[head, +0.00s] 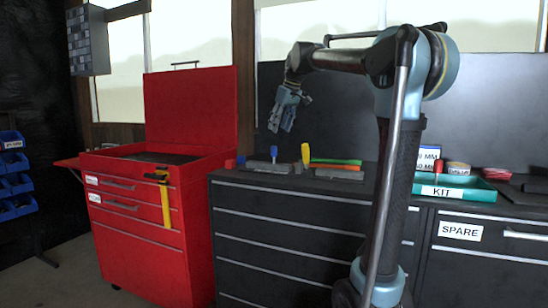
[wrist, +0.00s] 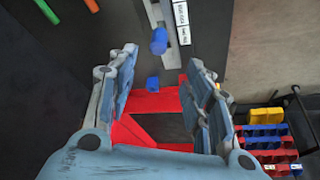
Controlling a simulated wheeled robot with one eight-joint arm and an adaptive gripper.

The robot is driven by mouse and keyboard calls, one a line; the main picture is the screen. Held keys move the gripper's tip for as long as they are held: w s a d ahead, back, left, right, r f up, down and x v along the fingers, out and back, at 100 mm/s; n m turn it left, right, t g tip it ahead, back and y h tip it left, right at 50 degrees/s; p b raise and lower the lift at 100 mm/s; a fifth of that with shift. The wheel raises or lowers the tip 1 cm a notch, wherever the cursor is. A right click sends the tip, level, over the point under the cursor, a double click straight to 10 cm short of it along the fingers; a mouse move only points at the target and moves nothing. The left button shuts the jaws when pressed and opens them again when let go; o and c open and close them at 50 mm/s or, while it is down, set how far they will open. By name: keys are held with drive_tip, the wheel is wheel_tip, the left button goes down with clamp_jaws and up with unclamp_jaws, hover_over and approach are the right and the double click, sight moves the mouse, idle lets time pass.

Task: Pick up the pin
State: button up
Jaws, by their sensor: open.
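I cannot make out for certain which object is the pin. In the head view, a blue-handled piece (head: 273,154) stands upright in a low grey holder (head: 262,166) on the dark worktop. The wrist view shows a blue cylinder (wrist: 159,41) at a grey labelled strip (wrist: 171,62), and a smaller blue piece (wrist: 152,83) closer to the red cart. My gripper (head: 281,126) hangs above the worktop, apart from these pieces. In the wrist view my gripper (wrist: 163,62) has its fingers spread, with nothing held between them.
The red cart (head: 160,225) with its raised lid stands left of the dark drawer cabinet (head: 290,235). A green KIT tray (head: 451,188) sits farther right.

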sight(274, 151)
drive_tip(key=x, duration=1.2)
drive_tip(key=shift+w+d+f, duration=0.1)
drive_tip(key=shift+w+f, duration=0.05)
drive_tip(key=shift+f, duration=0.25)
drive_tip(key=shift+c, duration=0.5)
clamp_jaws()
